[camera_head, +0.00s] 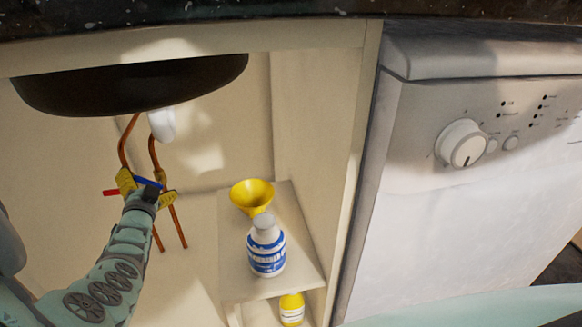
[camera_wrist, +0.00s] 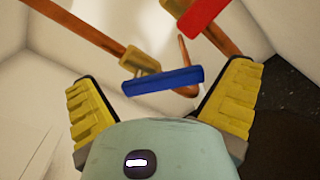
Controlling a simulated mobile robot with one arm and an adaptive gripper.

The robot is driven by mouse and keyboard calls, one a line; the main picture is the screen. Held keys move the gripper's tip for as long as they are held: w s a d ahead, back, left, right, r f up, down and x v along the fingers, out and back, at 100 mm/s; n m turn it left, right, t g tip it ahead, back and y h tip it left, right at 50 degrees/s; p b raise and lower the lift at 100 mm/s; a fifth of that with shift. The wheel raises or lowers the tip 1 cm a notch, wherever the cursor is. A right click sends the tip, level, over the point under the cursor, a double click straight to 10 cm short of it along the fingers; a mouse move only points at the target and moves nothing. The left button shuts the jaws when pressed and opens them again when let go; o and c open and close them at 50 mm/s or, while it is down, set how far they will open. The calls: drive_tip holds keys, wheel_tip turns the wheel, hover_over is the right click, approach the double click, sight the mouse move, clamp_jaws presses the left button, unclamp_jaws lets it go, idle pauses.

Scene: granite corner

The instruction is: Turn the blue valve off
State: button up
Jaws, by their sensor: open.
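The blue valve (camera_head: 148,183) is a short blue lever on a copper pipe under the sink. It also shows in the wrist view (camera_wrist: 162,80), lying crosswise between my fingers and just beyond them. My gripper (camera_head: 146,186) has yellow finger pads and is open around the lever; in the wrist view (camera_wrist: 160,100) a gap shows on both sides of the lever. I cannot tell whether any finger touches it. In the head view my gripper covers part of the lever and its fitting.
A red valve handle (camera_head: 111,192) sits left of the blue one, on the other copper pipe (camera_head: 123,150). A shelf (camera_head: 300,265) at right holds a blue-and-white bottle (camera_head: 267,248) and a yellow funnel (camera_head: 250,193). A yellow bottle (camera_head: 291,308) stands below. The sink bowl (camera_head: 130,85) hangs above.

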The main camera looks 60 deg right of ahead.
drive_tip(key=m+b, duration=0.1)
drive_tip(key=m, duration=0.1)
drive_tip(key=shift+s+r+m, duration=0.1)
drive_tip(key=shift+r+m, duration=0.05)
drive_tip(key=shift+m, duration=0.15)
drive_tip(key=p+v, duration=1)
drive_tip(key=v, duration=0.6)
drive_tip(key=s+r+n+t+h+p, duration=0.1)
drive_tip(key=s+r+n+p, duration=0.8)
drive_tip(key=r, duration=0.8)
drive_tip(key=shift+s+n, duration=0.8)
drive_tip(key=shift+s, duration=0.4)
